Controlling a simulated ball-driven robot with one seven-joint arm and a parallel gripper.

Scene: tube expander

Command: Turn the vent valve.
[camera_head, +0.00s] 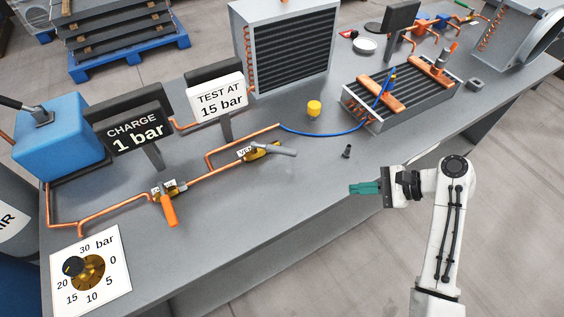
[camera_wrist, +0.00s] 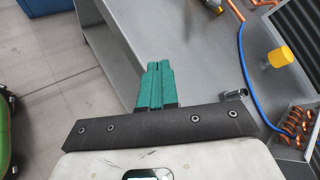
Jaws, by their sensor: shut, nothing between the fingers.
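The vent valve (camera_head: 262,151) is on the copper pipe in the middle of the bench, with a brass body, a small white label and a grey lever (camera_head: 281,151). The lever points to the right, roughly along the pipe. My gripper (camera_head: 352,188) has green fingers, shut and empty, to the right of the valve and nearer the bench's front edge, clearly apart from it. The closed fingertips also show in the wrist view (camera_wrist: 158,66). A second valve with an orange handle (camera_head: 169,210) is further left; its handle points toward the front.
A yellow cap (camera_head: 314,107) stands by the blue hose (camera_head: 330,132). A small dark fitting (camera_head: 347,152) stands between my gripper and the finned coil (camera_head: 375,102). Signs (camera_head: 218,97) rise behind the pipe. The bench front (camera_head: 260,220) is clear.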

